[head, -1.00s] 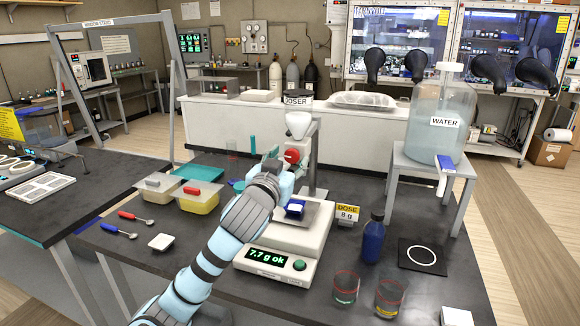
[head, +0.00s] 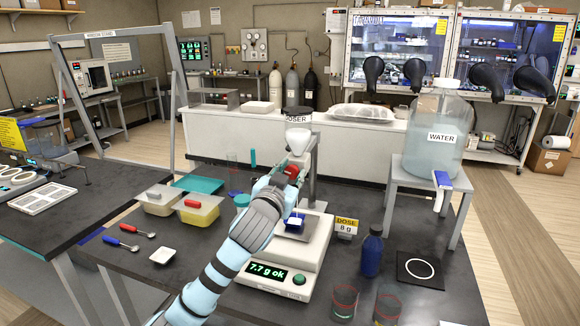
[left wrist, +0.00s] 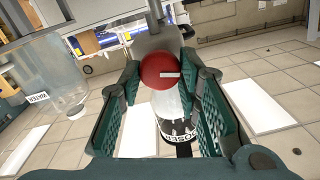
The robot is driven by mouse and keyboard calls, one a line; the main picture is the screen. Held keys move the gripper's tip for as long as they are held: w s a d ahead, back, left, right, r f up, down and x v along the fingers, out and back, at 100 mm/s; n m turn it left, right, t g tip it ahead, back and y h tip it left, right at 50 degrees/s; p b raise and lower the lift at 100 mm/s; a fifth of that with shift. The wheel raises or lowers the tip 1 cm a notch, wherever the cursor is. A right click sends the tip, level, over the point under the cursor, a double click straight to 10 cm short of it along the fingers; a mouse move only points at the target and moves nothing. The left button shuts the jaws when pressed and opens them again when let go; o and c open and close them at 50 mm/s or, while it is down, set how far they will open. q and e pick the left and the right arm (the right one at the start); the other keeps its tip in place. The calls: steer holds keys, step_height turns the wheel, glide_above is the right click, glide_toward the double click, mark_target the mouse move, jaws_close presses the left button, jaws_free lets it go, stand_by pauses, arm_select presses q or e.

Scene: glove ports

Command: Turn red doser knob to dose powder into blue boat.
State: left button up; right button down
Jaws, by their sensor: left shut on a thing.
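The doser (head: 298,137) stands behind a scale (head: 318,262), with a clear funnel-like body under its black, labelled cap. Its red knob (head: 292,170) faces my left gripper (head: 284,174), which is shut on it. In the left wrist view the knob (left wrist: 165,72) sits between the two green finger pads, its white mark pointing right. The blue boat (head: 296,228) rests on the scale's pan below the doser, with white at its top. The scale's display reads "7.7 g ok". A yellow sign (head: 346,224) says "DOSE 8 g". My right gripper is not in view.
A water jug (head: 434,140) stands on a grey stand to the right. A blue bottle (head: 371,254), two glass beakers (head: 343,303) and a black mat stand at the front right.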

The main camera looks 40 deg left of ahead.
arm_select(q)
steer(key=shift+r, duration=0.15)
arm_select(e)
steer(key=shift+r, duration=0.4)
arm_select(q)
steer(key=o, duration=1.1)
steer(key=shift+s, duration=0.1)
steer(key=v, duration=0.7)
steer(key=shift+s+d, duration=0.1)
steer(key=shift+s, duration=0.1)
